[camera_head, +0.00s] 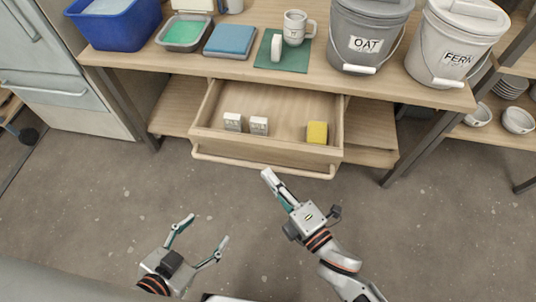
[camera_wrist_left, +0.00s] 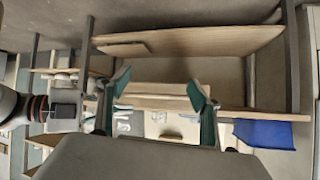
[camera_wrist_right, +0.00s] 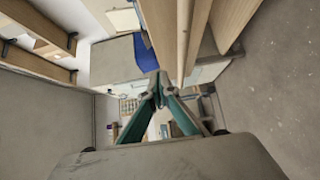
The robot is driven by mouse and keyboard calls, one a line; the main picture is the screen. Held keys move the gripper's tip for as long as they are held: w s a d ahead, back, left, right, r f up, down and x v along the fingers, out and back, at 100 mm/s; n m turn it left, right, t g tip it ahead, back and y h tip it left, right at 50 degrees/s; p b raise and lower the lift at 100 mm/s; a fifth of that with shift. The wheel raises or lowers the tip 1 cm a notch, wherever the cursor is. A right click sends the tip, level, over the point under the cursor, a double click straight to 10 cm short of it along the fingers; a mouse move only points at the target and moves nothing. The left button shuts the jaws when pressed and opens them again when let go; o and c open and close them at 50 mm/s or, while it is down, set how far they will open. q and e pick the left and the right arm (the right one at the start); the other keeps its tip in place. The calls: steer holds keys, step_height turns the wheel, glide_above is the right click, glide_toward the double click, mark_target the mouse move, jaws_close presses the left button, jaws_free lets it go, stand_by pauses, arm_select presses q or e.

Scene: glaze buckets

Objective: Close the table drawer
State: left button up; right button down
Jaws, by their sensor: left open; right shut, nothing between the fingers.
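The table drawer (camera_head: 278,152) is pulled out from under the wooden table (camera_head: 330,85), with a bar handle (camera_head: 262,165) along its front. Inside it lie two small white boxes (camera_head: 233,122) and a yellow block (camera_head: 317,132). My left gripper (camera_head: 207,229) is open and empty over the floor, well in front of the drawer, and also shows in the left wrist view (camera_wrist_left: 162,85).
A shelf with bowls (camera_head: 518,120) is at right. The floor ahead is clear.

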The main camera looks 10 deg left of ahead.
mark_target(258, 146)
steer(key=w, duration=0.1)
steer(key=w+a, duration=0.1)
steer(key=w, duration=0.1)
steer(key=w+a, duration=0.1)
steer(key=shift+w+f+b, duration=0.1)
steer(key=shift+w+b, duration=0.2)
steer(key=shift+w, duration=0.1)
arm_select(q)
steer(key=shift+w+d+r, duration=0.25)
steer(key=shift+d+r, duration=0.15)
steer(key=shift+d, duration=0.15)
arm_select(e)
steer(key=shift+w, duration=0.7)
